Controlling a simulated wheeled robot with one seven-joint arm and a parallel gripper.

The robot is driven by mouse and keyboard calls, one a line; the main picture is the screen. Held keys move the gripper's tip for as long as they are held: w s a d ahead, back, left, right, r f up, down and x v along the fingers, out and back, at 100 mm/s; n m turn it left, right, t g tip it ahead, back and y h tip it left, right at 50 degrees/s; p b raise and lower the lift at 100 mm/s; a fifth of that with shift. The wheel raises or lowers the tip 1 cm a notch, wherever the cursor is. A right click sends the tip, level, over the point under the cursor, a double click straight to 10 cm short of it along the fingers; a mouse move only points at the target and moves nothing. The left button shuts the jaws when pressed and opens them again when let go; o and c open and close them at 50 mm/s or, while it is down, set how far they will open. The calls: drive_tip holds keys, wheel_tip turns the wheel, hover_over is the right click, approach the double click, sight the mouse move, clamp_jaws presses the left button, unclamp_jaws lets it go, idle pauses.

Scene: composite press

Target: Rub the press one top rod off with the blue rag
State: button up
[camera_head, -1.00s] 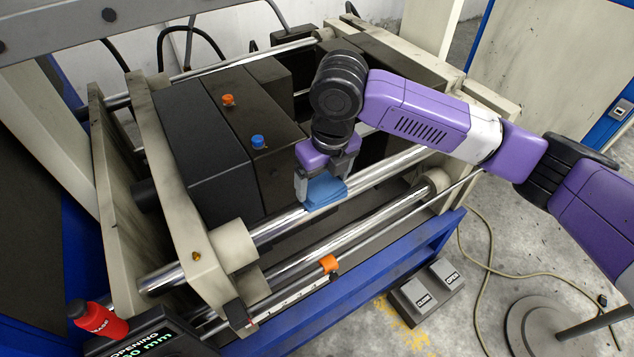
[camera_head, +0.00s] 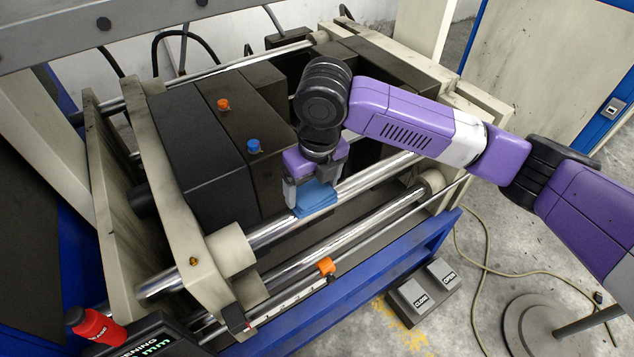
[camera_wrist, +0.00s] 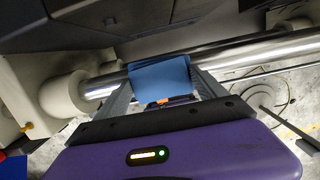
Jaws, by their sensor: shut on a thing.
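The press (camera_head: 180,215) has a shiny top rod (camera_head: 375,178) that runs from a cream collar at the lower left up to the right. The blue rag (camera_head: 316,199) lies over this rod, left of its middle. My gripper (camera_head: 308,186) is above the rod, pointing down, and is shut on the rag. In the wrist view the rag (camera_wrist: 159,77) sits between my two fingers, against the top rod (camera_wrist: 235,57). The rag hides the part of the rod under it.
A second shiny rod (camera_head: 370,225) runs below, with an orange clamp (camera_head: 326,266) on a scale rail. Dark blocks with an orange knob (camera_head: 223,104) and a blue knob (camera_head: 253,146) stand behind. A red bottle (camera_head: 95,327) is at lower left. A grey pedal box (camera_head: 424,292) is on the floor.

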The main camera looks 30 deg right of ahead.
drive_tip(key=shift+s+a+f, duration=0.1)
drive_tip(key=shift+a+f, duration=0.05)
drive_tip(key=shift+a, duration=0.9)
drive_tip(key=shift+a+f, duration=0.1)
drive_tip(key=shift+a, duration=0.9)
drive_tip(key=shift+r+p, duration=2.8)
drive_tip(key=shift+r, duration=0.75)
